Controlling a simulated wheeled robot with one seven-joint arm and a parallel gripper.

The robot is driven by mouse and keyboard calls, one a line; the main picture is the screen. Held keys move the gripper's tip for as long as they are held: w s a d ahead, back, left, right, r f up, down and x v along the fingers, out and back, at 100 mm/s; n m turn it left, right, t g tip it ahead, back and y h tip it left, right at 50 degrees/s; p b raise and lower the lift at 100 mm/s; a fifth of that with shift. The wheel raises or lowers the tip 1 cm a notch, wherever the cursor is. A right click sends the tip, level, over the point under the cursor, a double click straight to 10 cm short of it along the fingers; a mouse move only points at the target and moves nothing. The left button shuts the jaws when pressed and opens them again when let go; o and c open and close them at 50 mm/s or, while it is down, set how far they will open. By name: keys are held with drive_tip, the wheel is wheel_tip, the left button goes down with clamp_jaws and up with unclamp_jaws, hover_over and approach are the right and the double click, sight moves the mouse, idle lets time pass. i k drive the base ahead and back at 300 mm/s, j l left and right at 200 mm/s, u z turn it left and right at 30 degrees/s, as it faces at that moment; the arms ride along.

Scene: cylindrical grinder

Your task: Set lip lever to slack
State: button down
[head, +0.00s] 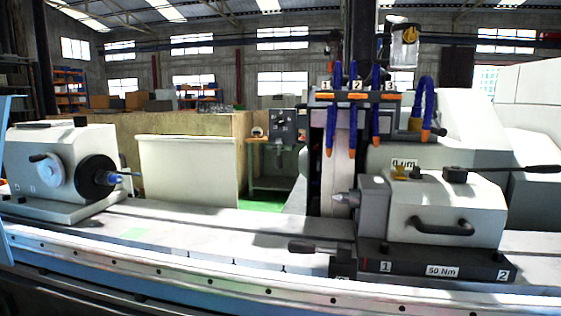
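No lever in view carries a readable "lip" or "slack" mark, so I cannot tell for sure which is the lip lever. A dark lever with a thick grip (315,247) sticks out left, roughly level, from the low front of the tailstock (440,208). A long black lever (515,169) lies on top of the tailstock and points right, nearly level, from a round black hub (455,174). The tailstock's black base (440,263) carries labels "1", "50 Nm" and "2". My gripper is not in view.
A black bow handle (442,226) is on the tailstock's front. Blue coolant hoses with orange tips (354,125) hang behind, numbered 1 to 3. The workhead (70,165) stands at left. The machine table (215,232) between is clear. A low rail with bolts runs along the front.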

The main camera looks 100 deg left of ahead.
sight(279, 141)
drive_tip(key=u, duration=3.65)
drive_tip(key=i+l, duration=0.4)
drive_tip(key=l, duration=0.1)
